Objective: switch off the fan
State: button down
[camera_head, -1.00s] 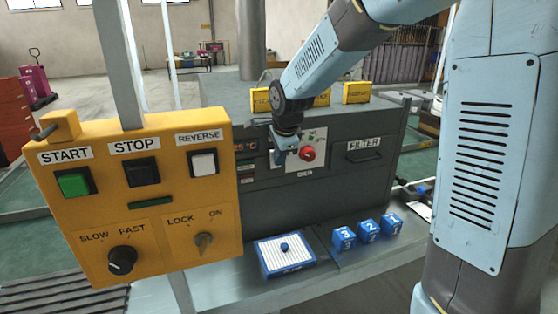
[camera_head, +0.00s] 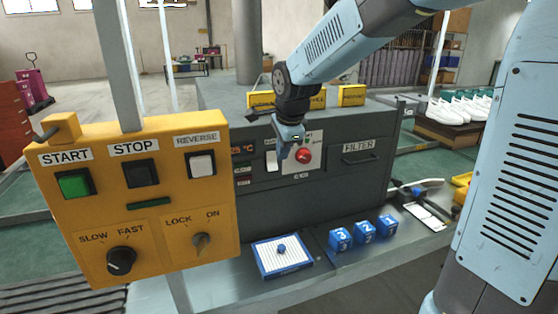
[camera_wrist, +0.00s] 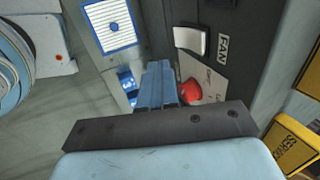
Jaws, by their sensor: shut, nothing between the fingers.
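The fan switch is a white rocker (camera_wrist: 190,39) beside a label reading FAN (camera_wrist: 223,45) in the wrist view. In the head view a white rocker (camera_head: 271,162) sits on the dark cabinet (camera_head: 315,210), left of a red button (camera_head: 303,156). The red button also shows in the wrist view (camera_wrist: 190,91), beside my fingers. My gripper (camera_head: 287,150) is in front of the cabinet, between the white rocker and the red button in the picture. Its blue fingers (camera_wrist: 158,72) are together and empty. I cannot tell whether they touch the panel.
A yellow control box (camera_head: 150,205) with several buttons and knobs stands at the left. A blue-framed tray (camera_head: 268,268) and several blue numbered cubes (camera_head: 364,233) lie on the grey ledge below the cabinet. Yellow boxes (camera_head: 351,95) stand on top. White shoes (camera_head: 455,108) stand at the right.

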jog(key=v, duration=0.6)
jog(key=shift+w, duration=0.15)
